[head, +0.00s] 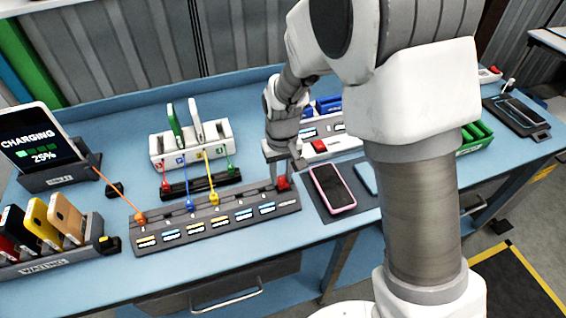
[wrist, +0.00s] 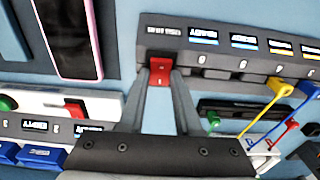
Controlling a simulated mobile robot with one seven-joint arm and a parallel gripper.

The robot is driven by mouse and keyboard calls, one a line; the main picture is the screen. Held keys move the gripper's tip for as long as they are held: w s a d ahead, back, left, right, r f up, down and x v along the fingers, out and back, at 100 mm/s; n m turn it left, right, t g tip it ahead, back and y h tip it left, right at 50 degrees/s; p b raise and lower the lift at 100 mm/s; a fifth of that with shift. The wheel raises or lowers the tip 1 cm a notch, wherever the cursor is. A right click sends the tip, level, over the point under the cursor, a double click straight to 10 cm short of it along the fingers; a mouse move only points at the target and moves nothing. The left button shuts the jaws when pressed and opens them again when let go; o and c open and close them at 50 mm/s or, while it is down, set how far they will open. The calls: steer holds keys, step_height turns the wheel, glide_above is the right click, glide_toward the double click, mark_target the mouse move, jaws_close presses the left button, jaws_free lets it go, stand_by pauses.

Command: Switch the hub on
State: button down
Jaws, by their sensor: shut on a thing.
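The hub (head: 215,222) is a long dark grey strip on the blue bench, with a row of ports and yellow, blue and white labels. It also shows upside down in the wrist view (wrist: 215,38). A red rocker switch (head: 284,184) sits at the hub's right end; the wrist view shows it (wrist: 159,73) with small marks on its face. My gripper (head: 281,171) reaches down to the switch. In the wrist view its two fingers (wrist: 160,84) are closed in on the switch's sides. Which way the switch is tipped I cannot tell.
Orange, blue and yellow plugs (head: 213,197) stand in the hub, with cables behind. A pink-edged phone (head: 332,188) lies close to its right. A tablet (head: 30,140) reads "CHARGING 25%" at left, above a rack of phones (head: 40,225). A white charging stand (head: 190,143) is behind.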

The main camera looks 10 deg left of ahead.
mark_target(282, 183)
stand_by(0.3)
steer(key=c, duration=0.6)
jaws_free()
step_height(282, 183, up, 18)
steer(key=shift+s+f+p, duration=0.2)
steer(key=shift+f+p, duration=0.05)
steer(key=shift+p, duration=0.05)
steer(key=shift+d, duration=0.15)
steer(key=s+d+r+m+t, duration=0.1)
steer(key=s+d+r, duration=0.25)
steer(key=d, duration=0.25)
steer(key=s+d+r+m+t, duration=0.1)
steer(key=s+d+r+m, duration=0.1)
steer(key=s+d+r, duration=0.3)
steer(key=s+d+f+m+t, duration=0.2)
steer(key=s+d+t, duration=0.1)
steer(key=s+d, duration=0.5)
steer(key=shift+d, duration=0.45)
